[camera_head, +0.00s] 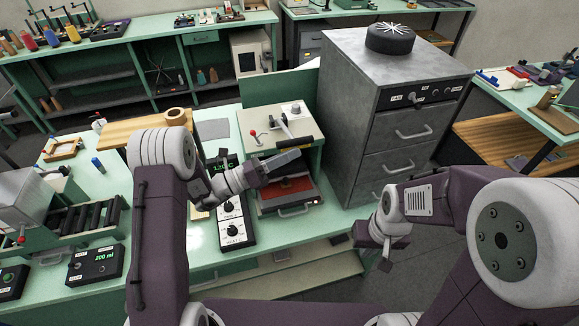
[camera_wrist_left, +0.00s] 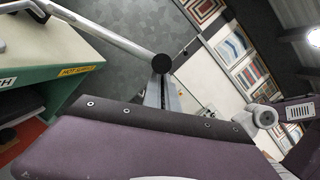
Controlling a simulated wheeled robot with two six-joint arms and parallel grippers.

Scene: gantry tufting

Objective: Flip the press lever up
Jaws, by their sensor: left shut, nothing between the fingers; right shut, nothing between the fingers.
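The press (camera_head: 310,130) is a pale-topped green box with a red plate (camera_head: 285,190) in its open front. In the left wrist view the lever is a long metal bar (camera_wrist_left: 115,38) ending in a round black knob (camera_wrist_left: 162,63), just in front of my gripper. My left gripper (camera_head: 292,157) is shut and empty, in front of the press's upper part; I cannot tell whether it touches the lever. My right gripper (camera_head: 386,260) is shut and empty, low at the right.
A grey drawer cabinet (camera_head: 360,100) stands right of the press. A control box with dials (camera_head: 236,232) lies left of it. A red-knobbed stick (camera_head: 254,134) rises at the press's left. A "HOT SURFACE" label (camera_wrist_left: 77,70) marks the press side.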

